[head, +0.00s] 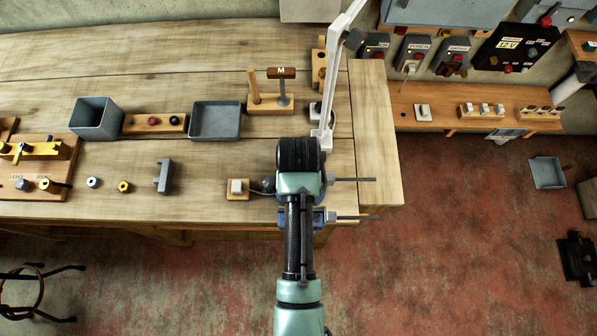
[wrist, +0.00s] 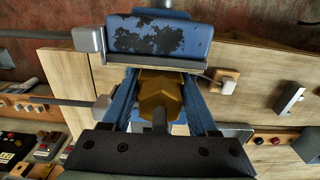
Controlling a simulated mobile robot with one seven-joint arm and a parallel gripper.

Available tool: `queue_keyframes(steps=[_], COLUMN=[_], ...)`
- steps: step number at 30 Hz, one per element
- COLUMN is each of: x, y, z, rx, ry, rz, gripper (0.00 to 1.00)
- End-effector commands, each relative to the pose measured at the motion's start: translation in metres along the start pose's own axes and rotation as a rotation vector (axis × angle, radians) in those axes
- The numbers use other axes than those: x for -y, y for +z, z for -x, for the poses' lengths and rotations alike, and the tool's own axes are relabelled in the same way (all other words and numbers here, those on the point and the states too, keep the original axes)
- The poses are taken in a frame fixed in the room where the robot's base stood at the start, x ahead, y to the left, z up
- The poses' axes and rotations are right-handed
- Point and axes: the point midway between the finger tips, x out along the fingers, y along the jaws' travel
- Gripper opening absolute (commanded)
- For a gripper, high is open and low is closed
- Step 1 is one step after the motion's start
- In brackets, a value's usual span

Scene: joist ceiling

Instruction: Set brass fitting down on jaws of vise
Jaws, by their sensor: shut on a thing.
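The brass fitting (wrist: 158,88) is a gold-brown hexagonal piece between the blue fingers of my gripper (wrist: 158,94) in the wrist view. My gripper is shut on it. The vise is blue with chipped paint; its body (wrist: 158,38) lies just beyond the fitting in the wrist view, with grey rods out to the left. In the head view the vise (head: 319,217) is at the front edge of the bench, partly covered by my arm. My arm hides the fitting there. I cannot tell whether the fitting touches the jaws, which are largely hidden.
The wooden bench (head: 215,165) holds a white switch on a wooden block (head: 238,188) left of the vise, a grey bracket (head: 164,176) and a brass nut-like piece (head: 124,186). A white jointed lamp arm (head: 334,75) rises behind my gripper. Grey bins (head: 215,121) stand further back.

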Motion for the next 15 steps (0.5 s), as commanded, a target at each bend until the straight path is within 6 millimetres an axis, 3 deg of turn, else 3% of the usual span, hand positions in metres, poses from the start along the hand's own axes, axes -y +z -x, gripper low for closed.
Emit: queue_keyframes(steps=[6,7,12,15], x=[0.0000,0.0000,0.0000,0.0000], y=[-0.0002,-0.0002,-0.0001,0.0000], z=[-0.0032,-0.0028,-0.0028,-0.0029], rx=[-0.001,-0.001,0.000,0.000], ry=[0.000,0.000,0.000,0.000], rz=[0.000,0.000,0.000,0.000], gripper=[0.00,0.65,0.95,0.95])
